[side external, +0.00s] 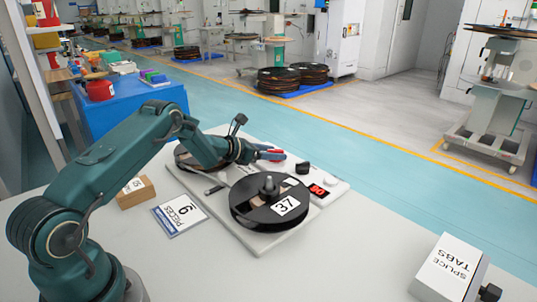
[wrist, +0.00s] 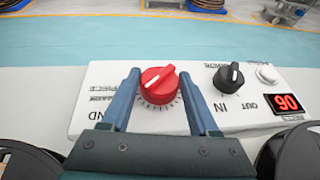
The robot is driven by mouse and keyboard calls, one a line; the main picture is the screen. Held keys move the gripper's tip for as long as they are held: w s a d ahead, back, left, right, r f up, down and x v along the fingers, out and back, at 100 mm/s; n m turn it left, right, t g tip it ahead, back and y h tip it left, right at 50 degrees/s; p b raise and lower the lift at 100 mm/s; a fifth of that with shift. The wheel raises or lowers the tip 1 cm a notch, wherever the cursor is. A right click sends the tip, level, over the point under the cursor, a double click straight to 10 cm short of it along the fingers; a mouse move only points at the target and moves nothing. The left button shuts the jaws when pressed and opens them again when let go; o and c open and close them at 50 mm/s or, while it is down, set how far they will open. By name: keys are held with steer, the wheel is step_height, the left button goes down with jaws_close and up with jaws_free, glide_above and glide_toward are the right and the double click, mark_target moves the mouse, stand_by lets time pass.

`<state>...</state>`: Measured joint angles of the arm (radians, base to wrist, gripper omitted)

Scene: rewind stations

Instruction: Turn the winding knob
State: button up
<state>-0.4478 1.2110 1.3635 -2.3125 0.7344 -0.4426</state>
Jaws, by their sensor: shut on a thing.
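The winding knob, a red dial with a white pointer mark (wrist: 159,86), sits on the white control panel. In the wrist view it stands between the two blue-green fingers of my gripper (wrist: 159,98), which is shut on it. Its pointer slants toward the upper right, and a ring of scale marks shows around its lower side. The white panel (wrist: 245,117) carries a small display reading 90 (wrist: 289,103).
A black knob (wrist: 229,77) and a pale round button (wrist: 268,74) sit right of the red knob. A splice tabs box (side external: 450,268) is at the front right. The table between is clear.

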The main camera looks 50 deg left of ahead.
steer(key=o, duration=1.4)
steer(key=shift+v, duration=2.6)
